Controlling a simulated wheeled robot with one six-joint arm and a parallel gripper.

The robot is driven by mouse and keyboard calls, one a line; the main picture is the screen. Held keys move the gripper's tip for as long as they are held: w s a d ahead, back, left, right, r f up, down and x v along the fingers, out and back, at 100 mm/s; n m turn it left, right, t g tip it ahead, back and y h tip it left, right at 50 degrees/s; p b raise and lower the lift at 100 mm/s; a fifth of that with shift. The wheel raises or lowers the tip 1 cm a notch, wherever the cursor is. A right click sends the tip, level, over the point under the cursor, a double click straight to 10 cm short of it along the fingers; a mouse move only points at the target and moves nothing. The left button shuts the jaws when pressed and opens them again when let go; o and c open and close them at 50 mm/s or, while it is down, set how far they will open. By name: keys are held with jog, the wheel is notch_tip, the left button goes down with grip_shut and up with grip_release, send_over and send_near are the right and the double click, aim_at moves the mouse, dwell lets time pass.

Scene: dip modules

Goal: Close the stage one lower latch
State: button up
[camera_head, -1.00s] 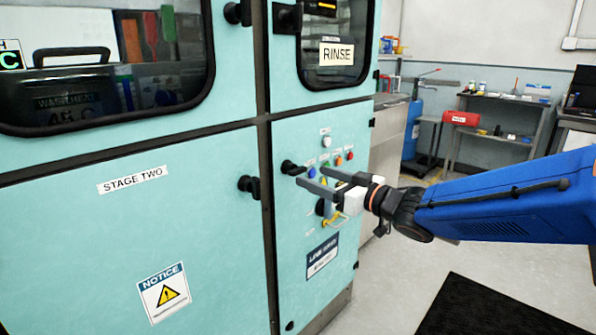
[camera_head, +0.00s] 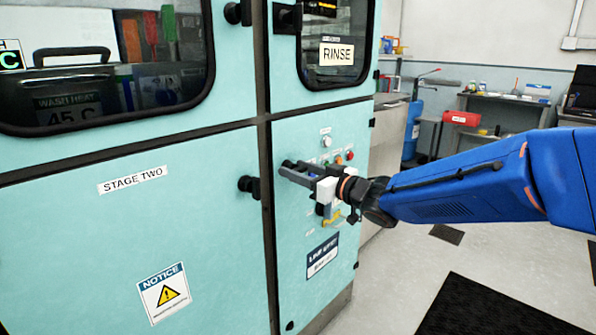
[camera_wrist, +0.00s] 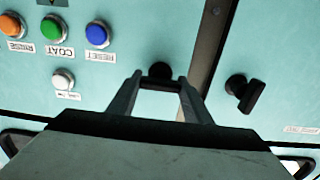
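A black latch (camera_head: 287,164) sits on the right lower panel, beside the dark door post; no "stage one" label shows near it. My gripper (camera_head: 286,171) is at this latch, partly covering it in the head view. In the wrist view, which is upside down, the latch knob (camera_wrist: 160,69) shows between the tips of my open gripper (camera_wrist: 161,79). I cannot tell whether the fingers touch it. A second black latch (camera_head: 249,186) is on the lower door labelled STAGE TWO, left of the post; it also shows in the wrist view (camera_wrist: 245,92), its handle slanted.
Buttons are close to the gripper: blue (camera_wrist: 97,34), green (camera_wrist: 55,27), orange (camera_wrist: 12,25) and white (camera_wrist: 63,78). Two upper latches (camera_head: 238,13) (camera_head: 289,18) sit above. A black mat (camera_head: 500,315) lies on the open floor at right; a bench (camera_head: 500,110) stands behind.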

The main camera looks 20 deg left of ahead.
jog(key=shift+c, duration=1.3)
jog(key=n, duration=0.3)
jog(key=shift+n, duration=0.4)
jog(key=n, duration=0.4)
jog(key=shift+s+n, duration=0.1)
jog(key=shift+n, duration=0.2)
jog(key=n, duration=0.4)
jog(key=shift+f+n, duration=0.15)
jog(key=shift+n, duration=2.55)
jog(key=shift+f, duration=0.1)
